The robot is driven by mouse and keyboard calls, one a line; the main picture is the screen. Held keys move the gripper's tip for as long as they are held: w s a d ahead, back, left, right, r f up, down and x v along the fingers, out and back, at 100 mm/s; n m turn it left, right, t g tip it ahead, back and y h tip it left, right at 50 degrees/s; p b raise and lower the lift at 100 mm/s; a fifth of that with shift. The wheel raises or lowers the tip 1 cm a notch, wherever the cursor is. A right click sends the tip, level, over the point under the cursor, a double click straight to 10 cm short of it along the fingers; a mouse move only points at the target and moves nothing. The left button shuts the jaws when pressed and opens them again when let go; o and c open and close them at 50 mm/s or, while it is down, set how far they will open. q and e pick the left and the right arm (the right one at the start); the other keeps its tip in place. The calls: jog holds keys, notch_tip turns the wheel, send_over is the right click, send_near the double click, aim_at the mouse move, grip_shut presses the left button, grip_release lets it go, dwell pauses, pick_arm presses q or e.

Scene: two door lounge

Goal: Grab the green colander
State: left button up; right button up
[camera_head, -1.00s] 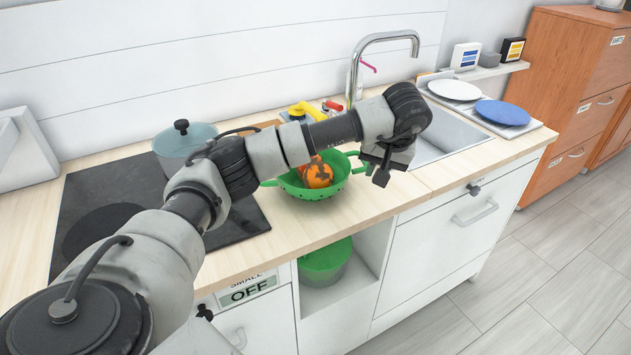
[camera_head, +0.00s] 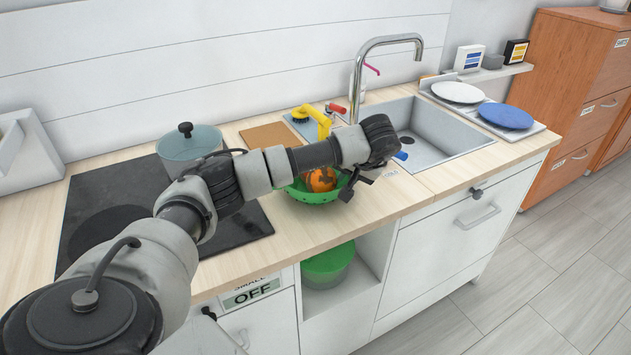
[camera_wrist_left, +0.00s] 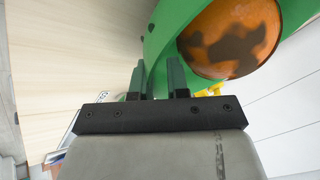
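The green colander (camera_head: 300,194) stands on the wooden counter, partly hidden behind my left arm. An orange ball-like thing with dark patches (camera_head: 320,181) lies in it. My left gripper (camera_head: 352,187) is at the colander's right side, pointing down at its rim. In the left wrist view the gripper's two fingers (camera_wrist_left: 156,80) are apart. The colander's green edge (camera_wrist_left: 160,35) reaches to and partly between them; I cannot tell if they touch it. The orange thing (camera_wrist_left: 230,38) shows just beyond. My right gripper is not in view.
A lidded pot (camera_head: 188,150) stands on the black hob (camera_head: 105,210) at left. The sink (camera_head: 440,135) and tap (camera_head: 385,42) are to the right, with a white plate (camera_head: 458,92) and a blue plate (camera_head: 505,115). A yellow brush-like thing (camera_head: 322,122) is behind the arm.

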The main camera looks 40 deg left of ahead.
pick_arm(q)
jog(key=shift+w+a+f, duration=0.1)
jog(key=shift+f, duration=0.15)
grip_shut()
jog(key=shift+r, duration=0.1)
